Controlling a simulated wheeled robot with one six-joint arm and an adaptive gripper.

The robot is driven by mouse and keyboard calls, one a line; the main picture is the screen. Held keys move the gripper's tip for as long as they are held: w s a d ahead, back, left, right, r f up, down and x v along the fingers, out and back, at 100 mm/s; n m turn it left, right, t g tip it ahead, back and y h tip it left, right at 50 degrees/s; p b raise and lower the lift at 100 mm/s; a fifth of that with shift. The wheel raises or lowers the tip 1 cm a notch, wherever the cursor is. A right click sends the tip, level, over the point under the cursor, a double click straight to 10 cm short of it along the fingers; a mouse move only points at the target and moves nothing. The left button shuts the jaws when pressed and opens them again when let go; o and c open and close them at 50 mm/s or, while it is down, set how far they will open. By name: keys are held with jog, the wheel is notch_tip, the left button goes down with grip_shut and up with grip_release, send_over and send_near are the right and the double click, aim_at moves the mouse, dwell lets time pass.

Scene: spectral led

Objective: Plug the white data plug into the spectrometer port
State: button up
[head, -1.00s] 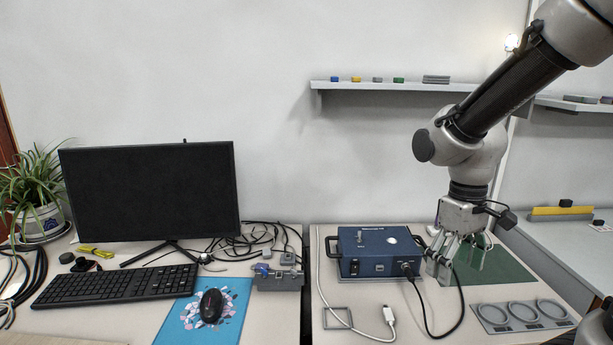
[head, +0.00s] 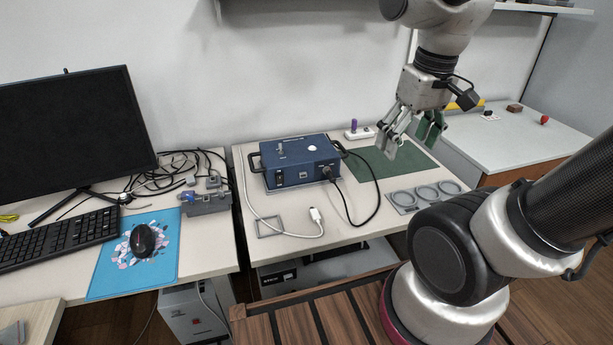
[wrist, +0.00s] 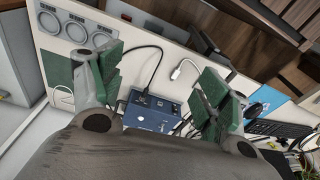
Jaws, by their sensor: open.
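The white data plug (head: 315,214) lies on the table in front of the spectrometer, on the end of a white cable that loops around the box's left side. It also shows in the wrist view (wrist: 177,73). The blue spectrometer box (head: 297,160) stands toward the back of the table. A small light port (head: 304,175) shows on its front face, with a black cable plugged in to its right. My gripper (head: 409,142) is open and empty, above the green mat, to the right of the box. In the wrist view its green-padded fingers are spread wide apart (wrist: 158,95).
A grey tray with three rings (head: 427,194) lies at the table's front right. A square grey frame (head: 268,226) lies left of the plug. A power strip (head: 360,133) sits behind the green mat (head: 375,168). The monitor desk is on the left, across a gap.

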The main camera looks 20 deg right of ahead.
jog(key=w+a+f+n+g, duration=0.3)
jog(key=w+a+f, duration=0.2)
jog(key=f, duration=0.3)
jog(key=n+t, duration=0.1)
jog(key=n, duration=1.1)
send_over(315, 212)
jog(key=f, duration=1.3)
jog(key=shift+s+d+f, duration=0.1)
jog(key=shift+s+f, duration=0.2)
jog(key=shift+s, duration=0.05)
jog(key=shift+w+n, duration=0.45)
jog(key=shift+n, duration=0.35)
notch_tip(315, 212, down, 8)
jog(key=shift+r, duration=0.1)
jog(key=c, duration=1.1)
jog(key=shift+r, duration=1.75)
